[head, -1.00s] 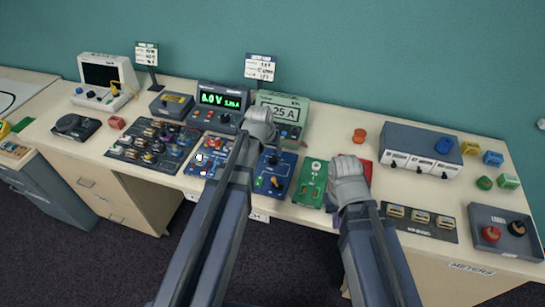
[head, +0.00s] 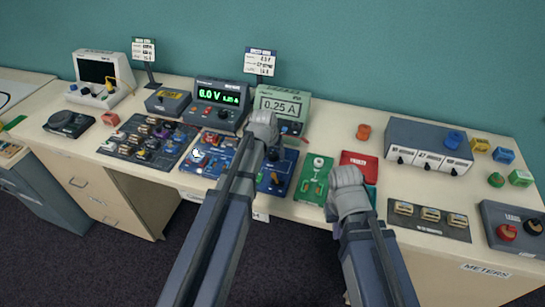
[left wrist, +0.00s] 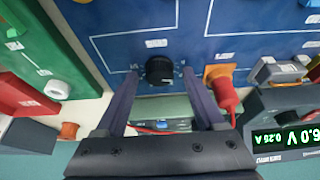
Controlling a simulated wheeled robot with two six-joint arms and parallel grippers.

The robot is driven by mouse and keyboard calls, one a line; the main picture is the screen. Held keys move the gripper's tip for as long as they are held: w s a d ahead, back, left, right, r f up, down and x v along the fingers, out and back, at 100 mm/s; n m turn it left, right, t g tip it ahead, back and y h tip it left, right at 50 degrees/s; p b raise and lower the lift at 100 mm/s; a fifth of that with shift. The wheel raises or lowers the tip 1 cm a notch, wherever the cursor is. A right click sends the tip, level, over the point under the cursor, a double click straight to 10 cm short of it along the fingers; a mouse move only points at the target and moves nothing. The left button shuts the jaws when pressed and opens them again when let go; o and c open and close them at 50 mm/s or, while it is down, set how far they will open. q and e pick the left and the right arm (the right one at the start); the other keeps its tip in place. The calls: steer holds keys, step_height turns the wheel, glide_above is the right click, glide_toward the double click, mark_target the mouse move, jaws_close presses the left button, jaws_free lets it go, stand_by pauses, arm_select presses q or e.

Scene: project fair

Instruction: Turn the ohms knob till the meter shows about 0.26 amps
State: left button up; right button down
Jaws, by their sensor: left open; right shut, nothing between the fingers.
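The ohms knob (left wrist: 159,70) is a black round knob on a blue board (left wrist: 200,20) in the left wrist view. My left gripper (left wrist: 159,78) is open, with one finger on each side of the knob; I cannot tell whether they touch it. In the head view my left gripper (head: 263,128) is over the blue board (head: 276,184) and hides part of it. The meter (head: 282,104) is a pale green box behind it and reads 0.25 A. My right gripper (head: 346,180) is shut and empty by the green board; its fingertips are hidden.
The power supply (head: 218,98) reads 6.0 V and 0.25 A. A red lead plug (left wrist: 225,94) stands close beside my left finger. A green board (head: 314,180) and red box (head: 361,161) lie near my right gripper. A grey box (head: 428,145) stands at right.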

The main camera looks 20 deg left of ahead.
arm_select(q)
jaws_close()
stand_by(0.6)
